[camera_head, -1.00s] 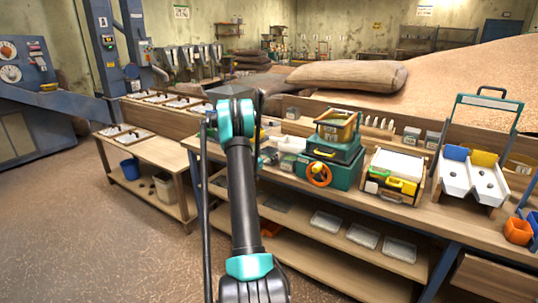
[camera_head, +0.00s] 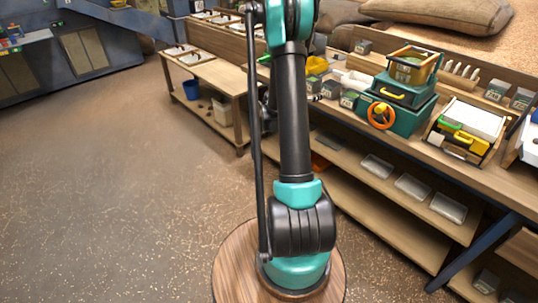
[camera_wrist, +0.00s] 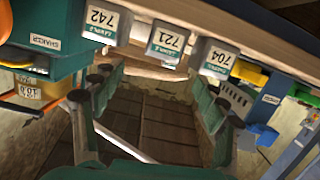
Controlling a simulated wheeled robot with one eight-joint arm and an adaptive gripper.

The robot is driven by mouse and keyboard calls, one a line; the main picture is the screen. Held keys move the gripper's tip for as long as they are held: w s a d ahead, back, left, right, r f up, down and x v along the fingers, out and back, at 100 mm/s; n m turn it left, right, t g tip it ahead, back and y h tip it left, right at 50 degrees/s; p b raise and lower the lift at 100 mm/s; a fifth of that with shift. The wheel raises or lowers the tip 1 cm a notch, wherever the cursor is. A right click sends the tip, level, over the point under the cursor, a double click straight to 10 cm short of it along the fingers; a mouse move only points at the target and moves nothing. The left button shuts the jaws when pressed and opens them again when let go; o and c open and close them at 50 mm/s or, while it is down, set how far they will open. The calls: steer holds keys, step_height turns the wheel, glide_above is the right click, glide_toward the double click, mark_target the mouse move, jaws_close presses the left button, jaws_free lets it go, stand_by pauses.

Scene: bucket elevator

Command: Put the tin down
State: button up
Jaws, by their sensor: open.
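In the wrist view, which looks upside down, my gripper (camera_wrist: 155,110) is open, with green and dark fingers on both sides and nothing between them. Beyond the fingers, tins with printed labels stand in a row: tin 742 (camera_wrist: 101,23), tin 721 (camera_wrist: 167,43) and tin 704 (camera_wrist: 214,60). They are apart from the fingers. I cannot tell which tin the task means. In the head view, small grey tins stand on the bench, with one at the front (camera_head: 349,99) and others at the right (camera_head: 497,90). My fingers are out of the head view.
A long wooden bench (camera_head: 430,153) has a lower shelf with clear trays (camera_head: 412,187). A green machine with an orange wheel (camera_head: 381,116) and a yellow-handled box (camera_head: 465,130) stand on it. A side table (camera_head: 209,75) is at the left. The floor in front is clear.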

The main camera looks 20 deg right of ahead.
steer(key=s+a+f+n+g+y, duration=0.1)
steer(key=s+a+n+y, duration=0.5)
steer(key=s+a, duration=1)
steer(key=s+a+f+n+g+y, duration=0.1)
steer(key=s+a+f+n+y, duration=0.2)
steer(key=s+a, duration=1.3)
steer(key=a+n+y, duration=0.3)
steer(key=y, duration=0.2)
steer(key=shift+s+a+f+y, duration=0.3)
steer(key=shift+s+f, duration=0.1)
